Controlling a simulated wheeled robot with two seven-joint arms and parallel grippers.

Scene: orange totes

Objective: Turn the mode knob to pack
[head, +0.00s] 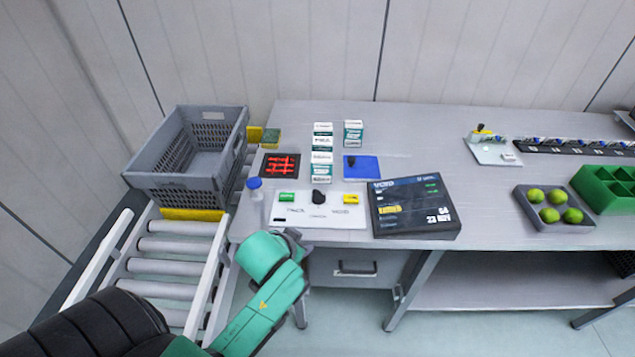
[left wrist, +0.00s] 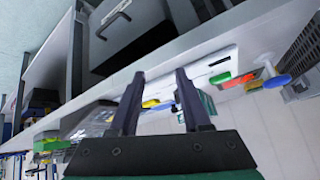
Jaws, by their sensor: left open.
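The black mode knob (head: 318,197) stands in the middle of a white panel (head: 330,218) on the bench, between a green button (head: 287,198) and a yellow button (head: 351,199). Small print lies left and right below the knob; the left word looks like PACK. The way the knob points is too small to tell. My left gripper (left wrist: 158,88) is open and empty in the left wrist view, below the bench's front edge. The green button (left wrist: 237,80) shows beyond its fingers; the knob is not clear there. In the head view the teal left arm hides most of the gripper. My right gripper is not seen.
Small boxes (head: 322,152) stand behind. A grey crate (head: 190,160) rests by the roller conveyor (head: 165,262). The bench edge lies between gripper and panel.

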